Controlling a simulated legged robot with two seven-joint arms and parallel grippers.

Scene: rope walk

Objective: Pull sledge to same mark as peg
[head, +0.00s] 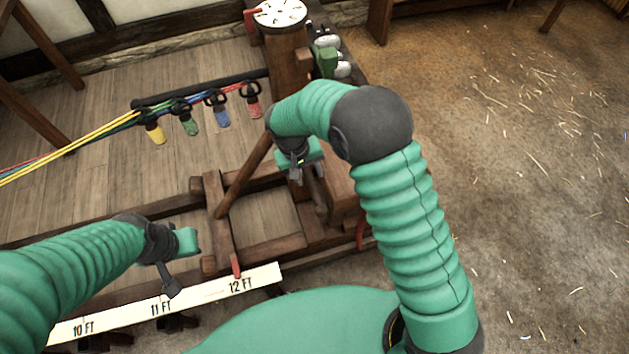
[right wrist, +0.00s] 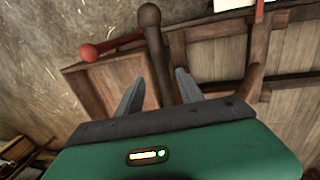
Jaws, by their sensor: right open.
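The wooden sledge (head: 270,248) stands on rails at the centre of the head view. A red pointer (head: 236,266) at its near side lies over the scale board (head: 205,294), just left of "12 FT". My right gripper (head: 296,174) is open above the sledge. In the right wrist view its jaws (right wrist: 158,92) point at a dark round-knobbed handle (right wrist: 151,38), which shows between and beyond them; contact is unclear. My left gripper (head: 169,282) hangs over the scale near "11 FT"; its jaw state is unclear. I cannot make out a separate peg for sure.
A post with a white dial (head: 281,13) stands at the back. Yellow, green, blue and red strands run left from hooks on a dark bar (head: 200,89). A red-knobbed lever (right wrist: 90,52) is beside the handle. The floor at right is clear except for straw.

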